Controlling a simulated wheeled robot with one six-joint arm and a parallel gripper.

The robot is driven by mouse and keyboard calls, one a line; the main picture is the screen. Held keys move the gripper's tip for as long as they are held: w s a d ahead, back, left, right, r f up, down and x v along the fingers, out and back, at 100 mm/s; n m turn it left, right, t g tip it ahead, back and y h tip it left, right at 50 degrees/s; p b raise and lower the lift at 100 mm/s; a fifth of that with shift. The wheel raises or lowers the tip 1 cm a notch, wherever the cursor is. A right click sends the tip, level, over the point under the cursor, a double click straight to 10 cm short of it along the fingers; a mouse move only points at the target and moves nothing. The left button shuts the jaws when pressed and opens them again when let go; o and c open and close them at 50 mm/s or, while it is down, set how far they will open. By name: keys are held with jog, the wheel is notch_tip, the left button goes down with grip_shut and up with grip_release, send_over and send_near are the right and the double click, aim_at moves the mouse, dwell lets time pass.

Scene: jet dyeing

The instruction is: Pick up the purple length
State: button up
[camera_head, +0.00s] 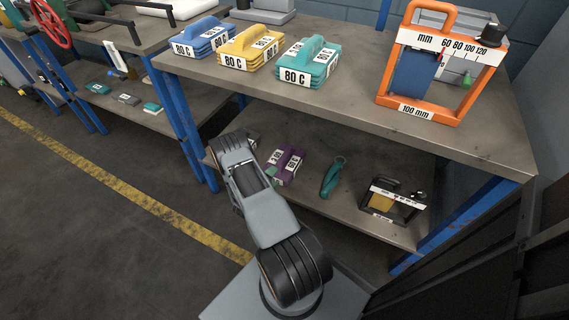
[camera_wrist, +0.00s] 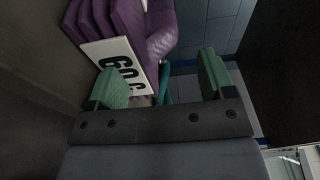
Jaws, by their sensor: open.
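The purple length (camera_head: 290,163), a folded purple bundle with white labels, lies on the lower shelf (camera_head: 318,199) just right of my arm in the head view. In the wrist view the purple length (camera_wrist: 161,31) fills the upper left, its white label reading 60 C. My gripper (camera_wrist: 165,80) is open, with its two green finger pads apart. The left pad overlaps the label in the picture; whether it touches cannot be told. The right pad is clear of the purple length.
On the lower shelf are a teal tool (camera_head: 333,177) and a black frame with a yellow piece (camera_head: 393,202). Blue (camera_head: 203,37), yellow (camera_head: 250,47) and teal (camera_head: 308,62) bundles labelled 80 C and an orange gauge frame (camera_head: 440,60) stand on the tabletop (camera_head: 350,90) above.

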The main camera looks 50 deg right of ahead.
aim_at(284, 161)
jog(key=shift+w+d+b, duration=0.15)
jog(key=shift+d+b, duration=0.05)
jog(key=shift+d, duration=0.85)
jog(key=shift+w+d+b, duration=0.1)
jog(key=shift+d+b, duration=0.05)
jog(key=shift+d, duration=0.85)
jog(key=shift+c, duration=0.4)
jog(key=c, duration=1.1)
